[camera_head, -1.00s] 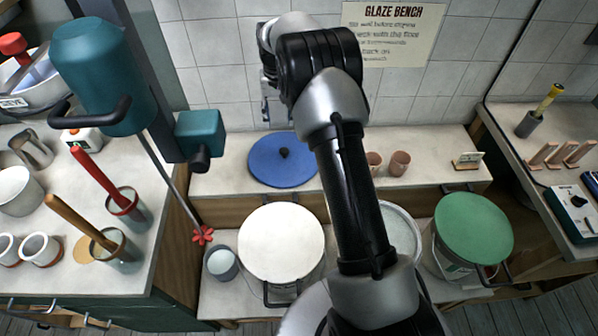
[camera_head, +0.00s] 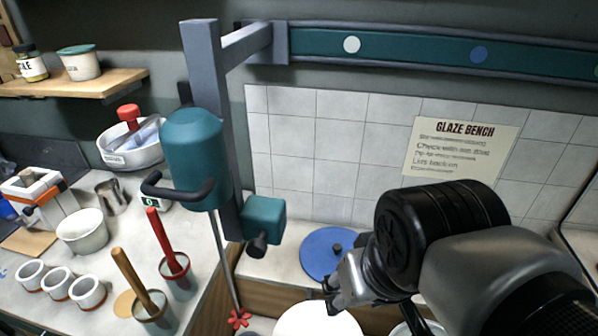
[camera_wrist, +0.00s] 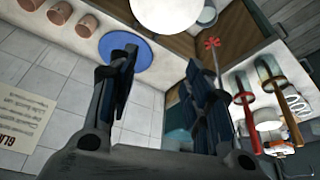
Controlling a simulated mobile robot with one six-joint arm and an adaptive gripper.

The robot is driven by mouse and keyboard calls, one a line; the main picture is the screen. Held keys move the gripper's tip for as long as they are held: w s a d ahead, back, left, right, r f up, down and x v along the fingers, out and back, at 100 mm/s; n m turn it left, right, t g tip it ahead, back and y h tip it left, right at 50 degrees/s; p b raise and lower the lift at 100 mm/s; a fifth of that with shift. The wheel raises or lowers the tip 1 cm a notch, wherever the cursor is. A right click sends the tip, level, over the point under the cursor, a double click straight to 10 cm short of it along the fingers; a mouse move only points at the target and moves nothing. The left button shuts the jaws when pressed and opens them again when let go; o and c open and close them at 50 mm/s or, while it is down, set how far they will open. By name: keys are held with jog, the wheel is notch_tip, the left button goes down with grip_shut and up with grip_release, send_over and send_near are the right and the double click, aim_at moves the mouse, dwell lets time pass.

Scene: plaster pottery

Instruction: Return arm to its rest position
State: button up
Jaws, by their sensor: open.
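My gripper (camera_wrist: 165,85) is open and empty in the wrist view, its two dark fingers apart with the tiled wall and counter showing between them. In the head view my gripper (camera_head: 338,292) is small and partly hidden by my wrist, in front of the blue round lid (camera_head: 322,246) on the glaze bench. The blue lid also shows in the wrist view (camera_wrist: 144,50), beyond the left finger. I see no contact between the fingers and any object.
A teal mixer (camera_head: 194,160) with a long shaft stands left of my arm. A white round lid (camera_head: 318,320) lies below my gripper. The left counter holds an orange-handled tool (camera_head: 133,275), a red-handled tool (camera_head: 162,240) and small cups. The tiled wall (camera_head: 340,150) is behind.

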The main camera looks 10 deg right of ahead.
jog(key=s+f, duration=0.1)
jog(key=s, duration=0.2)
jog(key=shift+a+f, duration=0.15)
jog(key=shift+f, duration=0.25)
dwell(1.2)
